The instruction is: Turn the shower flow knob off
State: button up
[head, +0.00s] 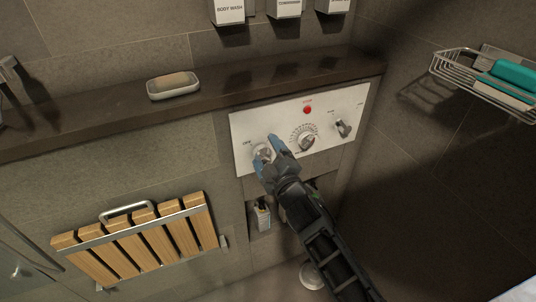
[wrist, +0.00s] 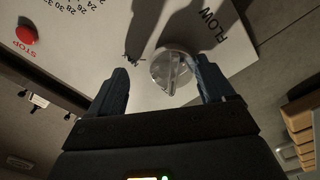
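The flow knob (wrist: 171,70) is a round, pale knob with a raised grip bar, marked FLOW, on the white control panel (wrist: 85,62). In the head view the knob (head: 261,151) sits at the panel's left end, partly covered by my gripper (head: 268,152). My gripper (wrist: 165,74) is open, with its blue fingers apart at the knob. In the wrist view the right finger appears close to the knob's edge, and a gap shows between the left finger and the knob. I cannot tell whether either finger touches it.
A dial knob (head: 306,143), another knob (head: 343,128) and a red stop button (head: 307,110) are further right on the panel. A dark ledge (head: 225,95) with a soap dish (head: 173,87) runs above. A folded wooden seat (head: 140,240) is at lower left, a wire basket (head: 485,75) at upper right.

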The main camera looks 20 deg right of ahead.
jog(key=shift+a+f, duration=0.1)
jog(key=shift+f, duration=0.05)
dwell(0.3)
jog(key=s+p, duration=0.3)
jog(key=s, duration=0.5)
jog(key=shift+r, duration=0.25)
